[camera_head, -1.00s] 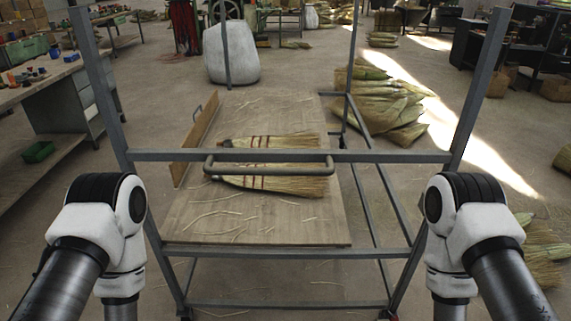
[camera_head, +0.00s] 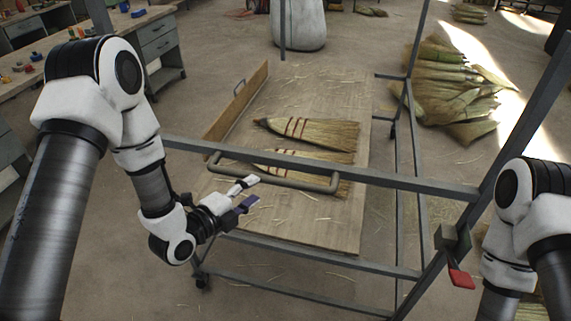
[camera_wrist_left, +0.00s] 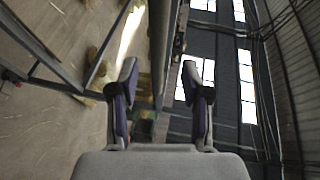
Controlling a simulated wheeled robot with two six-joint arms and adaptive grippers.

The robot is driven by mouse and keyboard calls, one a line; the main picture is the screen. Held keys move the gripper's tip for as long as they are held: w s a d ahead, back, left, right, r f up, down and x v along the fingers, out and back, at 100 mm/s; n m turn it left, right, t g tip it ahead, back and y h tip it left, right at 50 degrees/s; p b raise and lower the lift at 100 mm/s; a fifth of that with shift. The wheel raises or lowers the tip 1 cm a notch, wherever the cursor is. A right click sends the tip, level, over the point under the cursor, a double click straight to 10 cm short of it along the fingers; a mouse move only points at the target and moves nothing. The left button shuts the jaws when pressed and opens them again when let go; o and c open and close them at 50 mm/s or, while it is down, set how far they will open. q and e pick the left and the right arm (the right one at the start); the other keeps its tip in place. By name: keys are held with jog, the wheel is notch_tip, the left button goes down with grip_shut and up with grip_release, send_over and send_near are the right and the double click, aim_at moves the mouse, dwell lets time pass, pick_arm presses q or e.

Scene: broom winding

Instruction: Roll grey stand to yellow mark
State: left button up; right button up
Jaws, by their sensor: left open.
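The grey stand (camera_head: 330,175) is a metal-tube frame on castors with a wooden deck (camera_head: 300,225). A rounded grey handle (camera_head: 285,180) runs across its near side. My left gripper (camera_head: 246,194), with white and purple fingers, is open and empty just on the near side of the handle's left part. In the left wrist view the open fingers (camera_wrist_left: 160,72) point toward a dark bar (camera_wrist_left: 158,40) beyond them; I cannot tell whether they touch it. My right forearm is at the right edge, but its gripper is out of view. No yellow mark shows.
Two brooms (camera_head: 310,133) lie on the deck. A dark box with a red tab (camera_head: 461,278) is on the right post. A workbench (camera_head: 110,40) stands at left, a white sack (camera_head: 298,22) behind. Floor between is open.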

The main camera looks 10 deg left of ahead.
aim_at(267, 182)
pick_arm(q)
jog(key=shift+w, duration=0.6)
jog(key=p+x, duration=0.1)
jog(key=x, duration=0.5)
jog(key=shift+s+d+f+p, duration=0.1)
jog(key=shift+d+f+p, duration=0.15)
jog(key=shift+p, duration=0.1)
jog(key=shift+w, duration=0.2)
jog(key=shift+s+a, duration=0.2)
jog(key=shift+a, duration=0.05)
jog(key=shift+w+d+f, duration=0.1)
jog(key=shift+w+d, duration=0.05)
grip_shut()
pick_arm(e)
jog(key=shift+s+a+r, duration=0.1)
jog(key=shift+a+r, duration=0.1)
jog(key=shift+r, duration=0.8)
